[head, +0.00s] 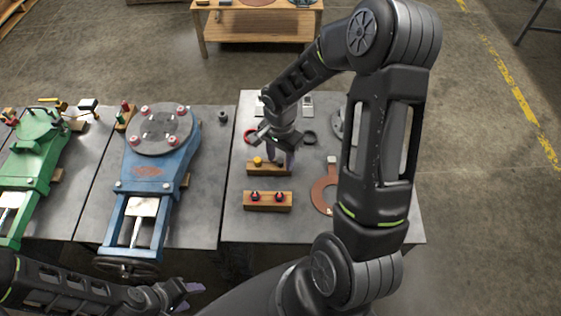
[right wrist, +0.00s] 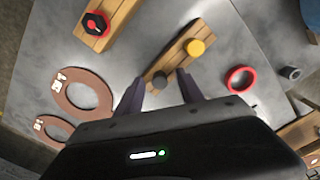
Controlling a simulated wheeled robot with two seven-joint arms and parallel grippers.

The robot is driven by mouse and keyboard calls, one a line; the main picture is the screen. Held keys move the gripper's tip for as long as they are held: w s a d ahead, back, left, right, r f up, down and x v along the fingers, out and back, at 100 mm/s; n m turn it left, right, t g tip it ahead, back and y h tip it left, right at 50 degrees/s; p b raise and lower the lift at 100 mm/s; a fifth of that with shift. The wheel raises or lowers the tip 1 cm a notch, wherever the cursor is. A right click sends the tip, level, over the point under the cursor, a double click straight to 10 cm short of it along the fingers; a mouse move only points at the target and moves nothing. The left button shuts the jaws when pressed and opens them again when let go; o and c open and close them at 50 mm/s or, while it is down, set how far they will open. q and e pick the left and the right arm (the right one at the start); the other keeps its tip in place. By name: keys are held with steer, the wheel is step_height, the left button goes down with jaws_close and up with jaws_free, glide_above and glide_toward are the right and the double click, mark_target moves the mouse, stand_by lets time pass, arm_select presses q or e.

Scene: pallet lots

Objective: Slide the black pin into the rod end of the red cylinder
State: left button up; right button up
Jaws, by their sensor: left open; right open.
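A black pin head (right wrist: 160,80) shows in the right wrist view at one end of a wooden block (right wrist: 174,62). A yellow knob (right wrist: 195,47) stands on the same block, which also shows in the head view (head: 262,170). My right gripper (head: 283,157) is open over that block, its fingertips (right wrist: 159,76) on either side of the black pin head. I cannot tell if they touch it. In the head view my gripper hides the pin. My left gripper (head: 190,291) is open and empty at the bottom left. I cannot make out a red cylinder with a rod end.
A red ring (right wrist: 241,78), a black ring (head: 309,137) and a brown ring plate (head: 324,190) lie around. A blue machine (head: 150,180) and a green machine (head: 35,160) stand left.

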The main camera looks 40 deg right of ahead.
steer(key=shift+c, duration=0.4)
jaws_close()
stand_by(0.4)
